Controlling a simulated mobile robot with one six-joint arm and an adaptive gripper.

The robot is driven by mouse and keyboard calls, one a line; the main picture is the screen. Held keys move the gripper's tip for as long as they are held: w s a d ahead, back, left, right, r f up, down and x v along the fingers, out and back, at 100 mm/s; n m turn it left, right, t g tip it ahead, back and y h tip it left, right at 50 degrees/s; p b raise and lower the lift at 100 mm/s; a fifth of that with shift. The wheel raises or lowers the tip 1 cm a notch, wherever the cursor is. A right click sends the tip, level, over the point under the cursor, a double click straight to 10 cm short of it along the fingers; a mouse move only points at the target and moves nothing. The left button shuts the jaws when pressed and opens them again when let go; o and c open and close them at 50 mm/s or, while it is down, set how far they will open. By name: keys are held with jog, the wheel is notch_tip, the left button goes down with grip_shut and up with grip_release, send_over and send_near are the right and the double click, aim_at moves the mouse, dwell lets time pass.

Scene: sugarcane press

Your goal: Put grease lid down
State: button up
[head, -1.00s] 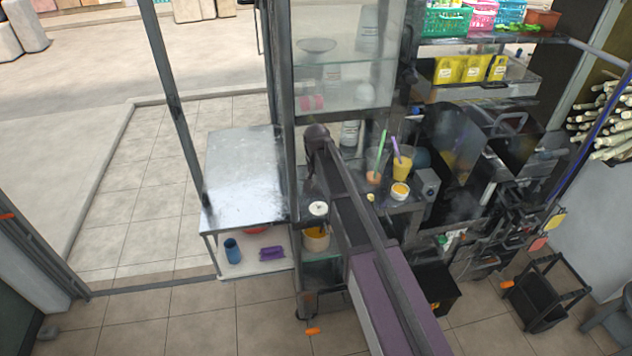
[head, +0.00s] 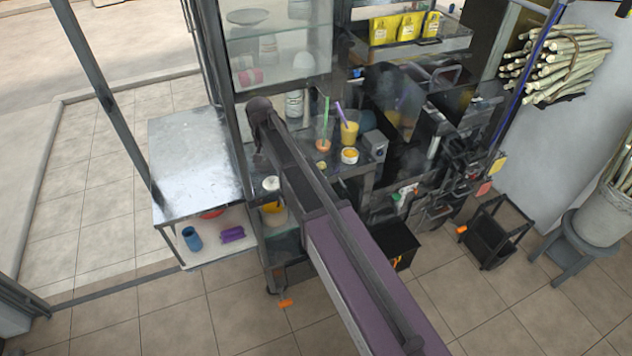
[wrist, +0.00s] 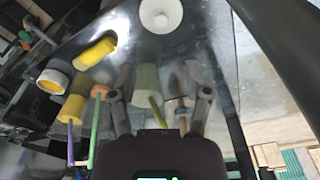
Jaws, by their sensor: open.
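The white round lid (head: 271,183), with a small knob, lies on the metal counter near its front edge, left of my arm. In the wrist view the lid (wrist: 160,14) is at the top centre, beyond my fingertips and apart from them. My gripper (wrist: 159,95) is open, with its two dark fingers spread over the counter. A pale cylinder (wrist: 146,80) shows between the fingers; whether they touch it I cannot tell. In the head view my gripper (head: 258,158) is small and dark at the arm's far end. A yellow-filled pot (head: 274,208) stands below the lid on a lower level.
The glass cabinet (head: 275,60) rises behind. A metal side table (head: 195,155) at left has a clear top.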

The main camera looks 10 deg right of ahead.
jog(key=s+d+n+g, duration=0.1)
jog(key=s+d, duration=2.1)
jog(key=s, duration=0.2)
jog(key=shift+s+d+n, duration=0.15)
jog(key=shift+d+n, duration=0.05)
jog(key=shift+n, duration=0.2)
jog(key=shift+f, duration=0.15)
notch_tip(320, 180, down, 7)
jog(key=b, duration=0.6)
jog(key=shift+r+b, duration=0.2)
jog(key=shift+b, duration=0.2)
